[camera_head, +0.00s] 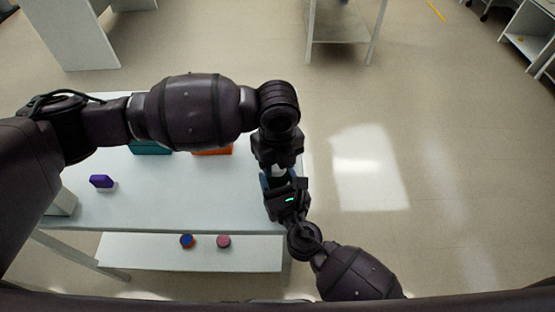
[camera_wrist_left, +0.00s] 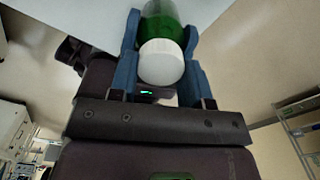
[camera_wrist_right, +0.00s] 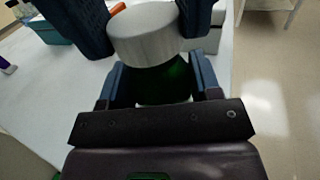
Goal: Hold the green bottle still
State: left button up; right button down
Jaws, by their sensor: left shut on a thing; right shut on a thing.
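The green bottle (camera_wrist_right: 163,84) has a pale cap (camera_wrist_right: 143,33). My right gripper (camera_wrist_right: 160,78) is shut on its green body, with one finger on each side. My left gripper (camera_wrist_left: 160,55) is shut around the white cap (camera_wrist_left: 161,62), and its dark blue fingers also show beside the cap in the right wrist view. The green body also shows past the cap in the left wrist view (camera_wrist_left: 163,25). In the head view the two grippers meet at the table's right edge and hide most of the bottle.
The white table (camera_head: 150,205) carries a purple object (camera_head: 101,181), a teal box (camera_head: 150,148) and an orange box (camera_head: 213,151). A blue-and-red round piece (camera_head: 187,241) and a pink one (camera_head: 223,241) lie on a lower shelf. The floor to the right is clear.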

pick_arm(q)
jog(key=m, duration=1.1)
jog(key=shift+a+m, duration=0.15)
jog(key=shift+m, duration=0.15)
jog(key=m, duration=0.5)
jog(key=shift+w+m, duration=0.1)
jog(key=shift+m, duration=0.3)
jog(key=m, duration=0.3)
jog(key=shift+d+m, duration=0.25)
jog(key=shift+m, duration=0.05)
jog(key=shift+a+m, duration=0.15)
jog(key=shift+m, duration=0.45)
jog(key=o, duration=0.9)
jog(key=shift+a, duration=0.1)
